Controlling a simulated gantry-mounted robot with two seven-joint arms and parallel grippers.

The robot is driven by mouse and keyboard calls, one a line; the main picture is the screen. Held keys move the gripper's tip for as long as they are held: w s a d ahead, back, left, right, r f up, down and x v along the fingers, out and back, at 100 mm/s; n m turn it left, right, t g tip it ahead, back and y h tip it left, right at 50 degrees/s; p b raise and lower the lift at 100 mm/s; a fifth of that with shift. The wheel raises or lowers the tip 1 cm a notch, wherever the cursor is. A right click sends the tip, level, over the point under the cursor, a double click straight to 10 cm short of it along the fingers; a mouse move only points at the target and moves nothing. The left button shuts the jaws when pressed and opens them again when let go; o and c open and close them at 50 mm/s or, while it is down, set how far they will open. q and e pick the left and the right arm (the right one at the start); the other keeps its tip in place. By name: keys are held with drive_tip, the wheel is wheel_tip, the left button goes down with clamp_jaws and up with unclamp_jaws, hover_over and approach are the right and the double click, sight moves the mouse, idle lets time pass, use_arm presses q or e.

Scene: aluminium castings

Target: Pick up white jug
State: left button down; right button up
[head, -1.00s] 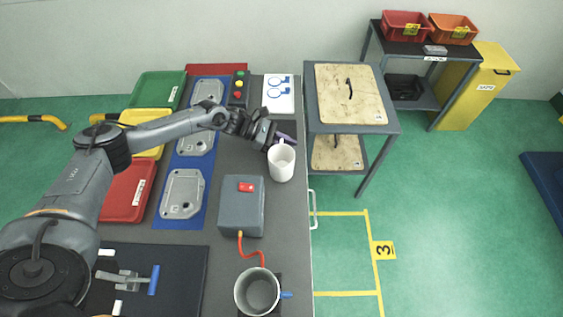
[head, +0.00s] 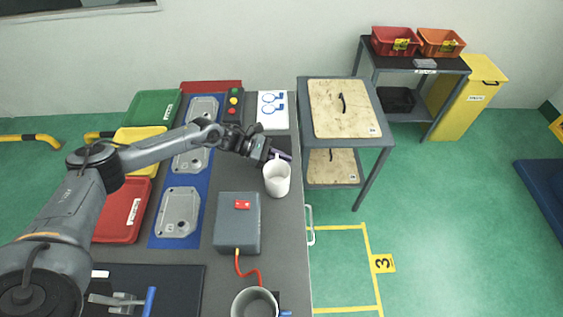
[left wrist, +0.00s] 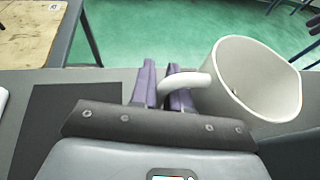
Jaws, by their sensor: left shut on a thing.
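The white jug (head: 277,180) is near the right edge of the grey bench, upright in the head view. My left gripper (head: 281,156) is at its far side, shut on the jug's handle. In the left wrist view the purple fingers (left wrist: 163,92) stand on either side of the handle, and the jug (left wrist: 254,80) is to their right with its open mouth showing. The jug's base is hidden there, and I cannot tell whether it touches the bench. My right gripper is not in view.
A grey box with a red switch (head: 238,222) stands nearer on the bench, left of the jug. A grey pot (head: 255,303) is at the front. A white card (head: 272,111) lies behind. A trolley (head: 366,141) stands beyond the bench's right edge.

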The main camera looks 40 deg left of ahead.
use_arm(q)
drive_tip(key=shift+r, duration=1.4)
drive_tip(key=s+d+r, duration=0.2)
drive_tip(key=d+r, duration=0.6)
drive_tip(key=d, duration=0.3)
drive_tip(key=shift+d, duration=0.2)
